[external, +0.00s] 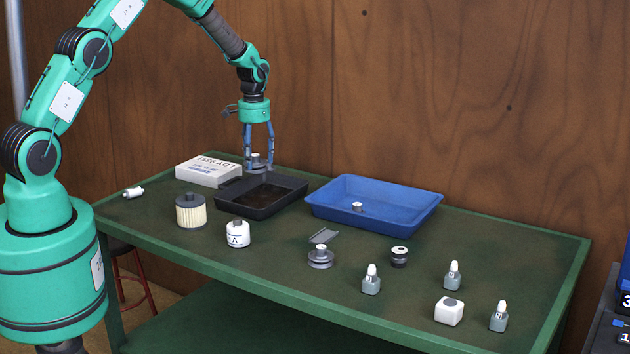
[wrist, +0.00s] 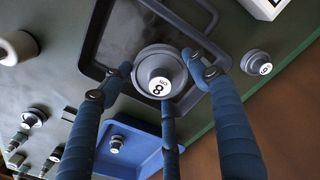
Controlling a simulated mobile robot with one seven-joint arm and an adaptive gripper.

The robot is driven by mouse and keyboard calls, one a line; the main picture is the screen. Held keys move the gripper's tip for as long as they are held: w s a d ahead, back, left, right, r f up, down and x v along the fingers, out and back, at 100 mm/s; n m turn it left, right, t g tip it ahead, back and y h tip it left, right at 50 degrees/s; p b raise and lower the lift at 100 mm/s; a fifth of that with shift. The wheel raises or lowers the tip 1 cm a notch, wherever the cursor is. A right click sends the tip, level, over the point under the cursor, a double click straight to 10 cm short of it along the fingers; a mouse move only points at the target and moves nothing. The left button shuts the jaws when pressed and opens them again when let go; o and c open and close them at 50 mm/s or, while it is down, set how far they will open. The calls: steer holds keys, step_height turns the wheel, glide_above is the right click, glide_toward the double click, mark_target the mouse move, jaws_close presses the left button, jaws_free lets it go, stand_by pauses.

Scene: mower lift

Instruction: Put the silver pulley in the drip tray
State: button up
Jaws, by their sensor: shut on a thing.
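My gripper (external: 258,158) is shut on a silver pulley (external: 257,168), a grey flanged disc with a pale hub. In the wrist view my gripper (wrist: 163,80) has its blue fingers around this pulley (wrist: 150,62), whose hub end carries an "8" label. The black drip tray (external: 270,213) is a shallow rectangle at the back left of the table. The pulley appears in front of or over its far rim in the external view. In the wrist view the tray (wrist: 118,35) lies behind and below the pulley. The exact gap between them cannot be told.
A blue tray (external: 390,217) with a small part (external: 357,207) stands right of the drip tray. A white box (external: 208,171), filter (external: 190,211), white bottle (external: 238,234) and another grey pulley (external: 320,257) are nearby. A small part (wrist: 257,63) labelled "6" sits near the table edge.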

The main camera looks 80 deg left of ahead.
steer(key=shift+f+b, duration=0.3)
steer(key=shift+f, duration=2.65)
steer(key=shift+f, duration=1.85)
steer(key=shift+f+b, duration=0.1)
steer(key=shift+b, duration=0.2)
steer(key=o, duration=1.4)
step_height(320, 180, up, 12)
steer(key=shift+r+p, duration=0.1)
steer(key=shift+p, duration=0.65)
